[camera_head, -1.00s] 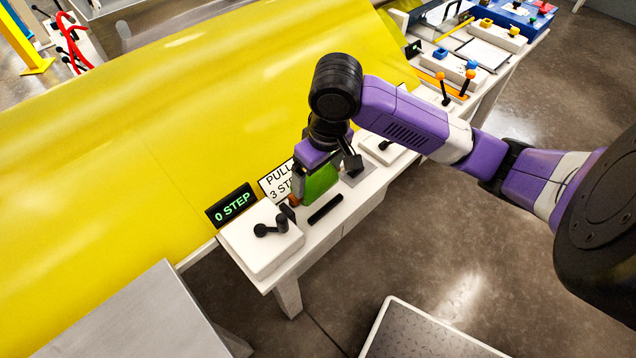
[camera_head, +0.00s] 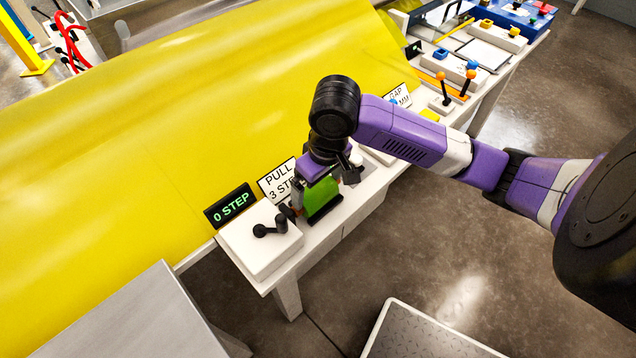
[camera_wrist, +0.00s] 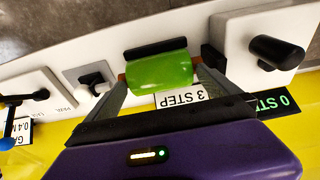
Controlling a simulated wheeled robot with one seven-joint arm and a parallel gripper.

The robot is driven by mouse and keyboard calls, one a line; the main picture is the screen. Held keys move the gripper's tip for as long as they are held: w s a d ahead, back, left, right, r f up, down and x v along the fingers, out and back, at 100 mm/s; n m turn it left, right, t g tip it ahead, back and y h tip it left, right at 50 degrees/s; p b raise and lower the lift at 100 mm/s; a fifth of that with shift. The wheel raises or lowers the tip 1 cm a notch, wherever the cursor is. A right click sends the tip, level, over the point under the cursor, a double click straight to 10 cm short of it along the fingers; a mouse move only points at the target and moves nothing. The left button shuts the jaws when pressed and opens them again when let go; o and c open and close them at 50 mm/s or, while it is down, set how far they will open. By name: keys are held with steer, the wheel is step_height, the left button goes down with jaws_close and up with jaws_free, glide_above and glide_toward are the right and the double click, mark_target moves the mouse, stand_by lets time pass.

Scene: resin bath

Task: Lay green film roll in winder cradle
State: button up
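The green film roll (camera_head: 321,196) is at the front edge of the white bench, under my wrist. In the wrist view the roll (camera_wrist: 160,71) lies crosswise between the two fingers of my gripper (camera_wrist: 159,75), which close on its orange-brown ends. A black bar of the winder cradle (camera_wrist: 156,48) runs parallel to the roll, right against its far side in that view. In the head view the cradle bar (camera_head: 325,213) shows just below the roll's front side. The rest of the cradle is hidden, so I cannot tell whether the roll rests on it.
A white box with a black crank (camera_head: 262,238) and a "0 STEP" display (camera_head: 231,205) stand left of the roll. A "PULL 3 STEP" sign (camera_head: 277,180) is behind. A grey plate with a black knob (camera_wrist: 92,80) is on the other side. Yellow film (camera_head: 150,130) spreads behind the bench.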

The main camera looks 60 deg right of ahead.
mark_target(323, 197)
steer(key=shift+r+p, duration=0.35)
steer(key=shift+r, duration=0.15)
step_height(323, 197, up, 12)
steer(key=s+f+p, duration=0.1)
steer(key=s+p, duration=0.1)
steer(key=w+a+r+m+t+y, duration=0.1)
steer(key=w+a+r+t+y, duration=0.1)
steer(key=w+a+r+t, duration=0.5)
steer(key=w+a+r+m+t+y, duration=0.1)
steer(key=w+a+t+y, duration=0.2)
steer(key=a, duration=0.8)
steer(key=w+a+r+t+y, duration=0.2)
steer(key=w+a+r+t, duration=0.15)
steer(key=w+a, duration=0.45)
steer(key=s+d+f+m+h, duration=0.1)
steer(key=s+f+m+h, duration=0.2)
steer(key=s+f+h, duration=0.8)
steer(key=s+d+f+n+y, duration=0.1)
steer(key=s+d+n+y, duration=0.1)
steer(key=s, duration=0.9)
steer(key=s+d+f+n+y, duration=0.1)
steer(key=s+d+n, duration=0.3)
steer(key=s, duration=0.8)
steer(key=shift+s+f+n+y, duration=0.15)
steer(key=shift+s+n+y, duration=0.15)
steer(key=shift+n+y, duration=0.6)
